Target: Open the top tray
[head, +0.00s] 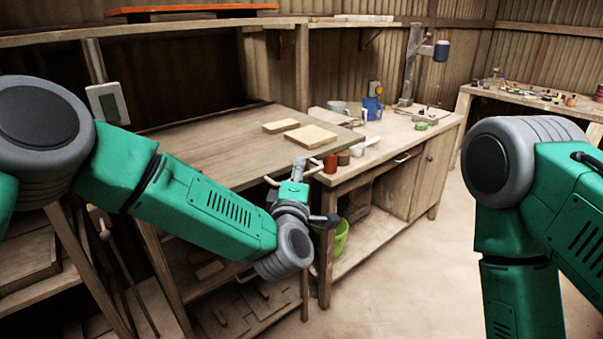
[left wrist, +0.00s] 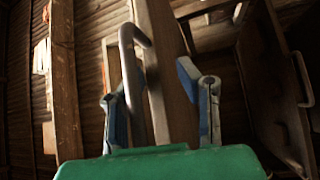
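The top tray (head: 225,150) is a wide wooden board at the top of a wooden rack, with two pale flat blocks (head: 310,136) on it. A pale metal handle (head: 271,181) is at its front edge; it also shows in the left wrist view as a bent grey bar (left wrist: 135,75). My left gripper (head: 297,170) is at this handle. In the left wrist view my left gripper (left wrist: 152,92) has its blue-padded fingers apart, with the bar appearing between them, nearer the left finger. Contact cannot be told. My right gripper is out of view; only my right arm shows.
Lower shelves (head: 250,315) hold flat pieces. A workbench (head: 400,135) right of the rack carries a red-brown cup (head: 330,164) and a blue container (head: 372,108), close to my left gripper. A green bucket (head: 341,238) is below. The floor (head: 410,270) ahead is clear.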

